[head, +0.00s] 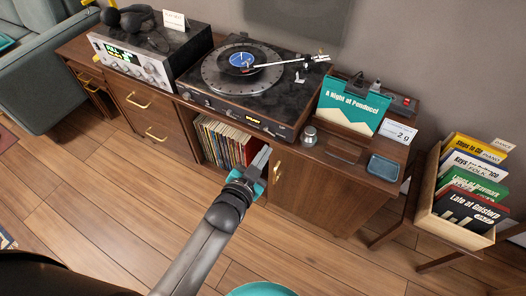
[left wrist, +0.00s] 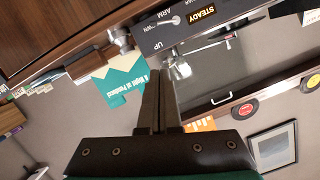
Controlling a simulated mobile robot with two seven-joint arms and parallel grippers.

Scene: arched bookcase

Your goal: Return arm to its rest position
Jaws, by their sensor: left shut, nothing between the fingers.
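The turntable (head: 208,102) stands on the wooden cabinet with a black record with a blue label (head: 241,60) on its platter. Its silver tonearm (head: 285,64) reaches from the pivot at the right over the record; I cannot tell whether it touches. In the left wrist view, the turntable's front panel (left wrist: 228,21) appears upside down, with "ARM", "UP" and "STEADY" labels. A small metal lever (left wrist: 181,69) shows just beyond the fingertips. My left gripper (head: 264,152) is shut and empty, in front of the cabinet below the turntable's front edge; it also shows in the left wrist view (left wrist: 160,75).
A silver receiver (head: 130,62) with headphones stands left of the turntable. A small metal cylinder (head: 309,136), a teal record sleeve (head: 350,106) and a blue tray (head: 384,168) are at the right. A record crate (head: 429,222) stands further right.

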